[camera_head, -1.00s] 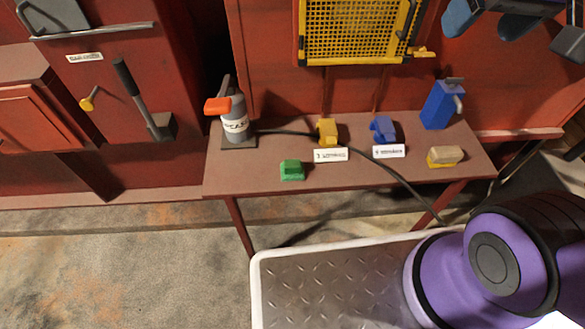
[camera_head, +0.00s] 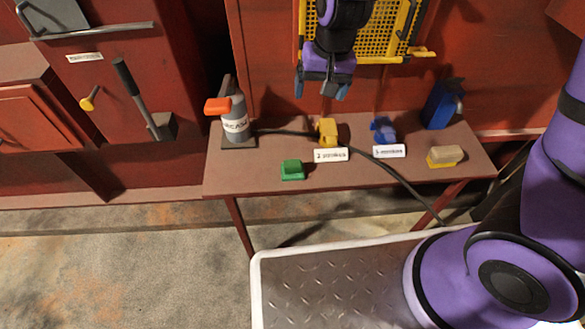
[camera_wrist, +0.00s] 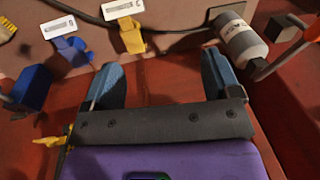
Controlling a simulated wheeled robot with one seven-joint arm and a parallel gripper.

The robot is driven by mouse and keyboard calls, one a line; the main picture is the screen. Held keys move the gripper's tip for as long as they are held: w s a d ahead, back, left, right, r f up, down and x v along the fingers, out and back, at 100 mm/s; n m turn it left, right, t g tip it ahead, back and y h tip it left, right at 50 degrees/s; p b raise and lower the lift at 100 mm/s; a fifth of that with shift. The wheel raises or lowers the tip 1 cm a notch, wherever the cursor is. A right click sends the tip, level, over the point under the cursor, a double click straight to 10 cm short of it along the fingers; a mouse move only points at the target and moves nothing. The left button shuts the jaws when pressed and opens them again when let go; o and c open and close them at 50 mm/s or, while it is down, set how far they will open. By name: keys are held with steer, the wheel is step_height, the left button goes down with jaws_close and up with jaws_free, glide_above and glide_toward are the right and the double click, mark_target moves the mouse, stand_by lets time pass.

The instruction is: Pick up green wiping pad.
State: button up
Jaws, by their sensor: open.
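The green wiping pad (camera_head: 292,170) lies near the front edge of the brown table (camera_head: 250,182), left of a white label card. It is not seen in the wrist view. My gripper (camera_head: 323,90) is open and empty. It hangs above the back of the table, in front of the yellow mesh panel, behind and above the pad. In the wrist view its two blue-grey fingers (camera_wrist: 163,75) stand wide apart with nothing between them.
A grey canister with an orange handle (camera_head: 235,122) stands left. The yellow mesh panel (camera_head: 385,40) is behind.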

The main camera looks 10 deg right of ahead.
steer(key=h, duration=0.1)
glide_above(293, 163)
step_height(293, 163, down, 13)
steer(key=shift+g, duration=0.4)
steer(key=shift+f, duration=5.85)
steer(key=shift+c, duration=0.2)
steer(key=c, duration=1)
steer(key=shift+r, duration=0.1)
steer(key=shift+c, duration=0.2)
